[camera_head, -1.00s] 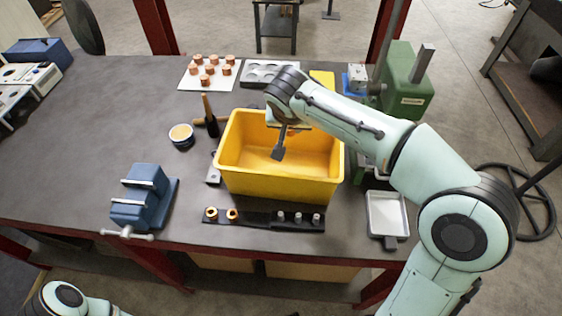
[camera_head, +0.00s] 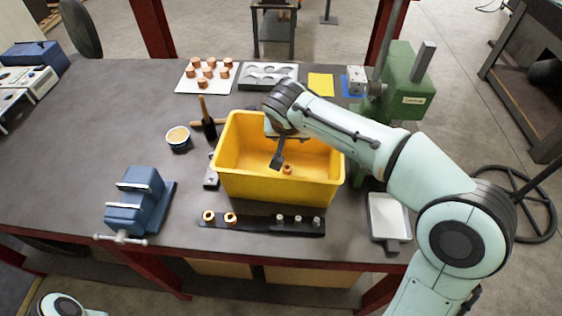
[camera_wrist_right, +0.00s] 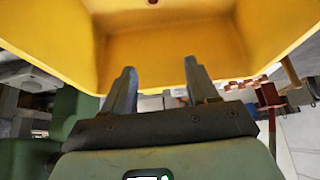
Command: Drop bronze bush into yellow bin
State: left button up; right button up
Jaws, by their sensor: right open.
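The yellow bin (camera_head: 275,186) stands on the dark workbench in the middle of the head view. A small bronze bush (camera_head: 287,169) lies inside it on the floor. In the right wrist view the bush (camera_wrist_right: 152,2) shows only at the top edge, apart from the fingers. My right gripper (camera_head: 277,161) is over the bin's inside. In the wrist view my right gripper (camera_wrist_right: 158,72) has its two fingers apart with nothing between them. Two more bronze bushes (camera_head: 209,216) (camera_head: 231,218) sit on a black strip in front of the bin. My left gripper is out of view.
The black strip (camera_head: 255,224) also holds several grey pins. A blue vise (camera_head: 138,200) stands at left, a tin (camera_head: 179,139) and a mallet (camera_head: 207,118) left of the bin. A green press (camera_head: 400,85) and a white tray (camera_head: 388,216) are at right.

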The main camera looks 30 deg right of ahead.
jog(key=p+v, duration=0.1)
jog(key=v, duration=1.2)
jog(key=shift+s+r, duration=0.1)
